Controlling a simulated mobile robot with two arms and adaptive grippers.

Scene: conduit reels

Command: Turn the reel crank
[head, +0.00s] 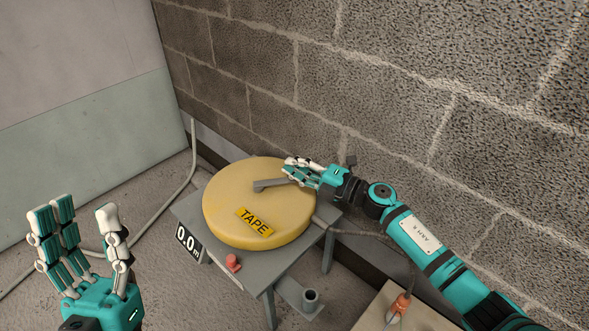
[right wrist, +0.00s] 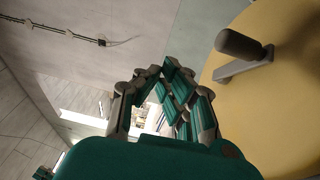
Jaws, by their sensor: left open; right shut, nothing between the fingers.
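A round yellow tape reel (head: 232,205) with a TAPE label lies flat on a small grey table. Its grey crank (head: 270,184) lies across the top. The right wrist view shows the crank's arm and dark upright knob (right wrist: 238,43) on the yellow reel (right wrist: 285,110). My right gripper (head: 288,168) is over the reel, beside the crank, and its fingers partly hide it in the head view. In the right wrist view its fingers (right wrist: 172,80) are closed with nothing between them, apart from the knob. My left gripper (head: 84,212) is open and empty at the lower left.
The grey table (head: 190,208) carries a 0.0 display (head: 187,243) and a small red part (head: 233,263) at its front. A concrete block wall (head: 420,90) stands close behind. A pale bench (head: 400,318) with an orange-handled tool (head: 402,301) is at the lower right.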

